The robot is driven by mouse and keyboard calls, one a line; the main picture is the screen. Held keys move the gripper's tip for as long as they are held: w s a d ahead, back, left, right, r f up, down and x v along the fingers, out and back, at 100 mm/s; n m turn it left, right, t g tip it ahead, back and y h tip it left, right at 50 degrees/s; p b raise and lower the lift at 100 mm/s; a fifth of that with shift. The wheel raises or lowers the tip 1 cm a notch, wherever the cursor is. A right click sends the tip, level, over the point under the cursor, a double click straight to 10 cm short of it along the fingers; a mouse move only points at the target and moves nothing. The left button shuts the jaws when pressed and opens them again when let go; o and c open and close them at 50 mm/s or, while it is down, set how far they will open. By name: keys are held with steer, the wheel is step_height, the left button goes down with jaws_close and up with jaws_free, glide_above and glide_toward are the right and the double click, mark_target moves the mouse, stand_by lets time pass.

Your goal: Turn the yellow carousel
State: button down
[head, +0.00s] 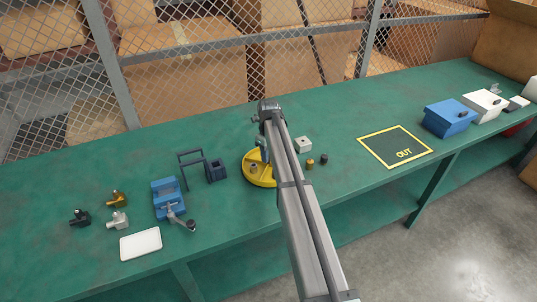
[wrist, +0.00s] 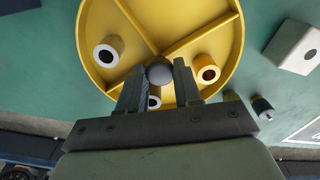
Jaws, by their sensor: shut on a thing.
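The yellow carousel (head: 252,179) is a round tray on the green bench, partly hidden by my arm in the head view. In the wrist view the carousel (wrist: 190,21) is divided by raised ribs and holds ring-like parts: a grey one (wrist: 106,55), a brass one (wrist: 207,69) and another between my fingers' bases (wrist: 153,102). A grey round knob (wrist: 159,72) stands near the carousel's middle. My gripper (wrist: 160,78) is over the carousel with its fingers closed around the knob, one on each side.
A white block (wrist: 296,47) and small parts lie right of the carousel. A blue vise (head: 166,197), a dark holder (head: 215,170) and several fittings lie left. The OUT mat (head: 393,143) is empty. Blue (head: 449,117) and white boxes stand at the far right.

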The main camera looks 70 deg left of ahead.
steer(key=shift+m, duration=3.1)
steer(key=c, duration=0.8)
jaws_free()
step_height(320, 180, up, 14)
steer(key=shift+f, duration=0.1)
